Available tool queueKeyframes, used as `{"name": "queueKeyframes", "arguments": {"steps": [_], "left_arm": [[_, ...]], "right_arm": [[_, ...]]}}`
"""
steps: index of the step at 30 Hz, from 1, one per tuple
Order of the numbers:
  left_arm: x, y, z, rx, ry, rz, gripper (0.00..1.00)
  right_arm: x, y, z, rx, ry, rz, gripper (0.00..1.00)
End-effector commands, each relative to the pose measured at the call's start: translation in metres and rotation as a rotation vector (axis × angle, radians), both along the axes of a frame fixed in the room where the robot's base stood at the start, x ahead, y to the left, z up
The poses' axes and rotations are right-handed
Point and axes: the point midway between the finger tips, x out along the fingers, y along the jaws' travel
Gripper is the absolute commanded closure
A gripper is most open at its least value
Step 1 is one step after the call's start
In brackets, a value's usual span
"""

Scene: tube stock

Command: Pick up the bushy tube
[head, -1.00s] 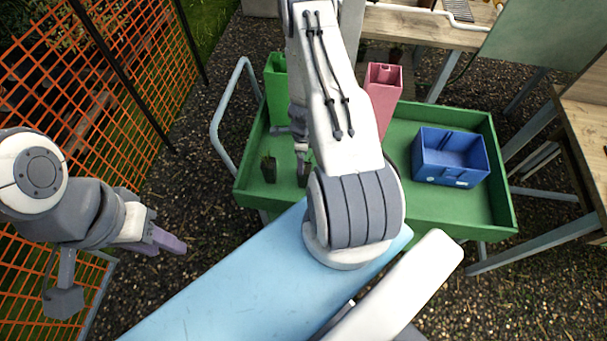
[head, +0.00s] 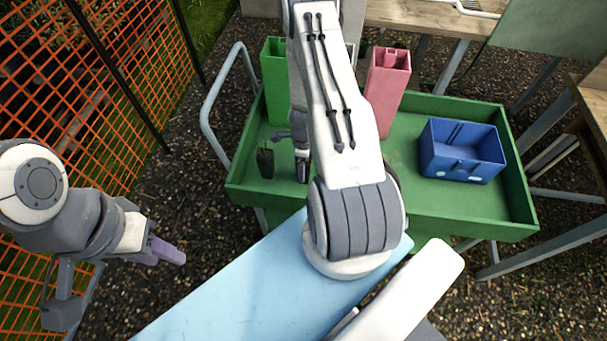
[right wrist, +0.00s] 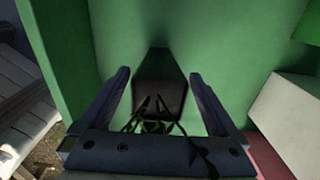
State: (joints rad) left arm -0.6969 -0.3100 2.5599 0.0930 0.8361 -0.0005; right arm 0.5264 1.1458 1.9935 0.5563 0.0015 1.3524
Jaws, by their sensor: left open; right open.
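A dark plant tube (head: 265,163) with a small green sprout stands on the left part of the green cart in the head view. My right gripper (head: 302,168) is low over the cart just right of it, partly hidden by my own arm. In the right wrist view a dark square tube (right wrist: 160,84) with several thin leaves lies between the spread fingers of my right gripper (right wrist: 158,74), with gaps at both sides. I cannot tell whether both views show the same tube, or which is bushy. My left gripper (head: 165,252) is open and empty, away from the cart at the left.
The green cart (head: 460,215) has raised rims. A tall green bin (head: 276,85) and a pink bin (head: 387,90) stand at its back, and a blue crate (head: 461,152) at its right. Orange mesh fencing (head: 110,60) is at the left. The cart floor before the crate is clear.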

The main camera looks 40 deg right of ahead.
Motion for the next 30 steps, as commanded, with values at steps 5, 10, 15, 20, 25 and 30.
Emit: {"name": "queueKeyframes", "arguments": {"steps": [5, 10, 15, 20, 25, 30], "left_arm": [[0.000, 0.000, -0.033, 0.000, 0.000, 0.000, 0.59], [0.000, 0.000, -0.038, 0.000, 0.000, 0.000, 0.59], [0.000, 0.000, -0.036, 0.000, 0.000, 0.000, 0.59], [0.000, 0.000, -0.036, 0.000, 0.000, 0.000, 0.59], [0.000, 0.000, -0.036, 0.000, 0.000, 0.000, 0.59], [0.000, 0.000, -0.036, 0.000, 0.000, 0.000, 0.59]], "right_arm": [[-0.002, 0.001, -0.026, 0.000, 0.000, 0.000, 0.04], [-0.002, 0.001, -0.031, 0.000, 0.000, 0.000, 0.04], [-0.002, 0.001, -0.030, 0.000, 0.000, 0.000, 0.04], [-0.002, 0.001, -0.030, 0.000, 0.000, 0.000, 0.57], [-0.002, 0.001, -0.030, 0.000, 0.000, 0.000, 1.00], [-0.002, 0.001, -0.029, 0.000, 0.000, 0.000, 1.00]]}}
